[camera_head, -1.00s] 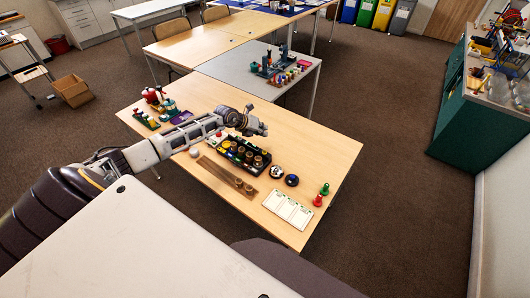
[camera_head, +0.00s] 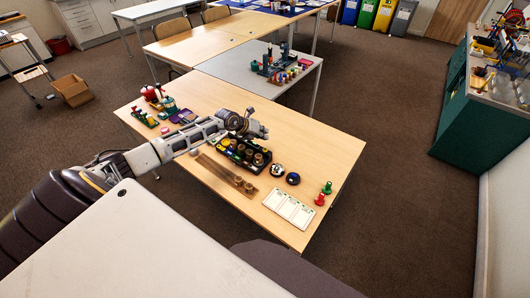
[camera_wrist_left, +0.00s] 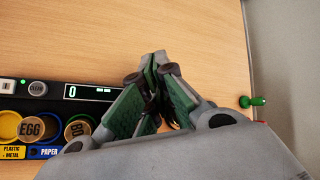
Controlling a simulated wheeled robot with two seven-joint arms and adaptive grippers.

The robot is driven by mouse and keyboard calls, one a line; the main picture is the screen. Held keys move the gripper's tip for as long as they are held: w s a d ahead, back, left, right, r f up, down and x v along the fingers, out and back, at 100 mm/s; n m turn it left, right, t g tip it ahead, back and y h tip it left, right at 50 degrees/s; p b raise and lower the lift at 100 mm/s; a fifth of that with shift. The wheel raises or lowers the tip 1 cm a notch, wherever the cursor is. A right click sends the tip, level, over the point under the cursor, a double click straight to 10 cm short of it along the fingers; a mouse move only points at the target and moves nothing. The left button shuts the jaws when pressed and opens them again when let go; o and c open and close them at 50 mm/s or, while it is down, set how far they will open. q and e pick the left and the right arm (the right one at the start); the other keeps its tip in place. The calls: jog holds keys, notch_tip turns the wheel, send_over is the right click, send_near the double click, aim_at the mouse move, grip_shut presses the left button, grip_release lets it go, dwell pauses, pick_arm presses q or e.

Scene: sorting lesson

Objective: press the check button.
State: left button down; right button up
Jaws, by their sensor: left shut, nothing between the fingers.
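My left gripper (camera_head: 262,132) is shut and empty above the table, by the far side of the black sorting console (camera_head: 262,168). In the left wrist view the closed fingertips (camera_wrist_left: 154,64) are over bare wood, right of the console's display (camera_wrist_left: 87,91), which reads 0. A round button marked CLEAR (camera_wrist_left: 37,88) is left of the display. I cannot make out a button labelled check; the gripper and arm hide part of the console. My right gripper is not in view.
A wooden strip (camera_head: 218,171) lies in front of the console. The table's right far part is clear.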

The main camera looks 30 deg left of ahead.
aim_at(265, 150)
pick_arm(q)
jog(key=shift+f+b, duration=0.8)
jog(key=shift+f, duration=0.25)
jog(key=shift+f+b, duration=0.65)
jog(key=shift+f, duration=0.7)
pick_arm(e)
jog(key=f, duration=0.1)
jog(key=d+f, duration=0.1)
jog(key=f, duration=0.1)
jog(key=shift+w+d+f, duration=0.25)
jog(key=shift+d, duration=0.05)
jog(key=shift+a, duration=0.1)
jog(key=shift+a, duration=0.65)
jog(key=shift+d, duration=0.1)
